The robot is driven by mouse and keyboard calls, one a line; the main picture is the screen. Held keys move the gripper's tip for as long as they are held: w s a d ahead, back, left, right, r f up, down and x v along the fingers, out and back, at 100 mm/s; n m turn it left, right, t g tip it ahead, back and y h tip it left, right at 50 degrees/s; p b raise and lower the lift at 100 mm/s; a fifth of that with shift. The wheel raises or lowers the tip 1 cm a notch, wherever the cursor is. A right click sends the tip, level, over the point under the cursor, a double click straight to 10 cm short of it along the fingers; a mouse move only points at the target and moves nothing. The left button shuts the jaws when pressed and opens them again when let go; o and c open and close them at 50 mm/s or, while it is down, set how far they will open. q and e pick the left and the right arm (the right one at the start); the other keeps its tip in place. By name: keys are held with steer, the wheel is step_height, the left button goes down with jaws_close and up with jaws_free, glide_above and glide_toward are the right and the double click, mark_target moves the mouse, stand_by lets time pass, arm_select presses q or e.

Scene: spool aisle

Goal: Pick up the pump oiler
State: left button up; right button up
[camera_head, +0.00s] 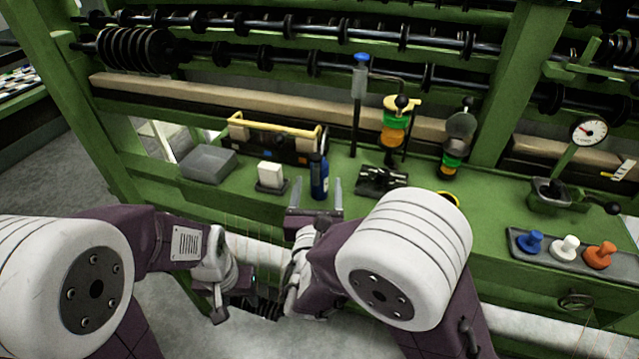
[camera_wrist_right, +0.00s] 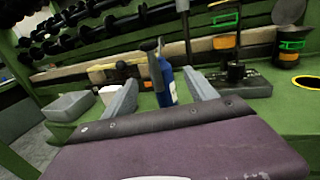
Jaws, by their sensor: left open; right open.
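The pump oiler appears to be the blue bottle with a dark top (camera_head: 319,178), upright on the green bench near its front edge. In the right wrist view the blue oiler (camera_wrist_right: 167,88) stands between the two fingers as seen, with a dark narrow part at its top left. My right gripper (camera_head: 318,184) is open and points at it; the fingers' exact distance from it is hard to tell. My left gripper (camera_head: 245,304) is open and empty, low in front of the bench, partly dark and hard to see.
A white block on a dark base (camera_head: 270,175) and a grey box (camera_head: 208,163) are left of the oiler. A black metal block (camera_head: 381,180) is close on its right. A yellow-handled tray (camera_head: 275,140) stands behind. A tray with coloured knobs (camera_head: 562,248) is far right.

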mark_target(322, 165)
steer(key=w, duration=0.5)
steer(key=w+f+b, duration=0.1)
steer(key=w, duration=0.2)
steer(key=shift+w+d, duration=0.15)
steer(key=shift+w, duration=0.1)
steer(key=shift+r, duration=0.15)
jaws_close()
